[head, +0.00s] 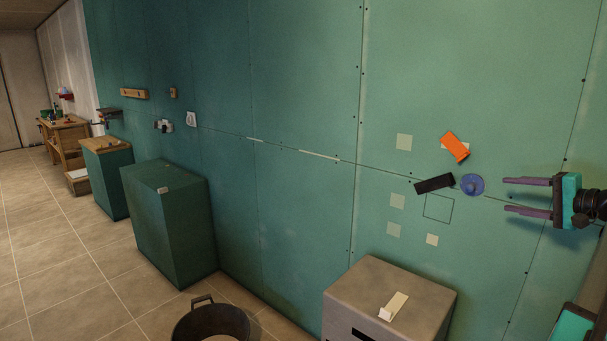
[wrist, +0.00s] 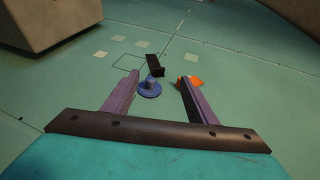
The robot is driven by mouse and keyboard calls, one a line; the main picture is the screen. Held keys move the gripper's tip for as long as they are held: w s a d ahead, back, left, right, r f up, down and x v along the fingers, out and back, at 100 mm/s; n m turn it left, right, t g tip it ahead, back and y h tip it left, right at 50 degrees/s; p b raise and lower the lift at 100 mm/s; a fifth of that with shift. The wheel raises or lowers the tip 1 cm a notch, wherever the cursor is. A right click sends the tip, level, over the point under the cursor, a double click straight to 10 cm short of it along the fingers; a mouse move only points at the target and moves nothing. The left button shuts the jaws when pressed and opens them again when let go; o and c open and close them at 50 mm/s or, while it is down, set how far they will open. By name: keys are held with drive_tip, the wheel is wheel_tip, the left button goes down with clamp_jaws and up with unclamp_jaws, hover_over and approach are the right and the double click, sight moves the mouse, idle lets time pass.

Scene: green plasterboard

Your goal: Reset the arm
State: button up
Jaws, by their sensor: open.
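My gripper (head: 528,196) is at the right side of the head view, with its two purple fingers apart, pointing left along the green wall. Nothing is between the fingers that I can see touching them. In the wrist view my gripper (wrist: 158,97) is open. A blue round knob (head: 472,185) is on the wall just left of the fingertips; in the wrist view the knob (wrist: 149,88) appears between the fingers, beyond them. A black block (head: 435,184) and an orange piece (head: 455,147) are on the wall near the knob.
A grey box (head: 388,300) with a pale piece on top stands below the wall patches. A dark bucket (head: 211,322) and green cabinets (head: 172,225) stand to the left. A wooden workbench (head: 62,137) is far left. The tiled floor at left is clear.

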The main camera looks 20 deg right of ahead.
drive_tip(key=w+a+f+n+g+y, duration=0.1)
drive_tip(key=w+a+f+g, duration=0.1)
drive_tip(key=w+a+f, duration=0.45)
drive_tip(key=w+a+f+n+g, duration=0.15)
drive_tip(key=w+a+f, duration=0.25)
drive_tip(key=a+f, duration=0.45)
drive_tip(key=w+a+f+n+g+y, duration=0.15)
drive_tip(key=w+a+f, duration=0.35)
drive_tip(key=f, duration=0.5)
drive_tip(key=s+a+f+n+g+h, duration=0.15)
drive_tip(key=a+f+n+g, duration=0.45)
drive_tip(key=a+f, duration=1.75)
drive_tip(key=s+a+f+n+g+h, duration=0.25)
drive_tip(key=s+a+f, duration=0.25)
drive_tip(key=a, duration=0.3)
drive_tip(key=s+a+f+n+g+h, duration=0.1)
drive_tip(key=s+a+f+n, duration=0.2)
drive_tip(key=s+a+f, duration=0.4)
drive_tip(key=s+f+g+b, duration=0.5)
drive_tip(key=s+f+b, duration=0.5)
drive_tip(key=s+f, duration=1.3)
wheel_tip(320, 180, down, 4)
drive_tip(key=shift+s+a+g, duration=0.25)
drive_tip(key=shift+a+g, duration=0.1)
drive_tip(key=shift+a, duration=0.1)
